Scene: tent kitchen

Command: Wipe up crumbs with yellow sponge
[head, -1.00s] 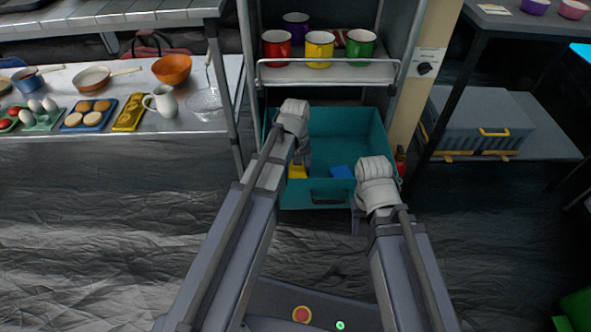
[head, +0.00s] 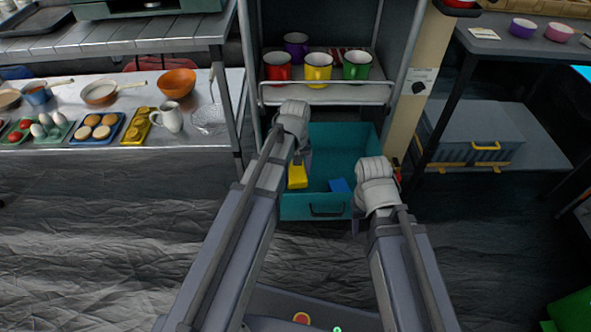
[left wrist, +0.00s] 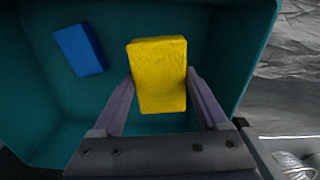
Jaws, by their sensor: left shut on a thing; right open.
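The yellow sponge (head: 297,177) is in my left gripper (head: 300,166), at the left side of the open teal drawer (head: 331,208). In the left wrist view the yellow sponge (left wrist: 158,74) sits between the two fingers of my left gripper (left wrist: 160,90), with the teal drawer (left wrist: 225,45) around and below it. My right gripper (head: 360,215) is open at the drawer's right front, and no object shows in it. I see no crumbs in these views.
A blue sponge (head: 339,185) lies on the drawer floor; it also shows in the left wrist view (left wrist: 80,50). Mugs stand on the shelf (head: 330,94) above the drawer. A counter (head: 70,147) with food and pans stands at the left. The floor in front is clear.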

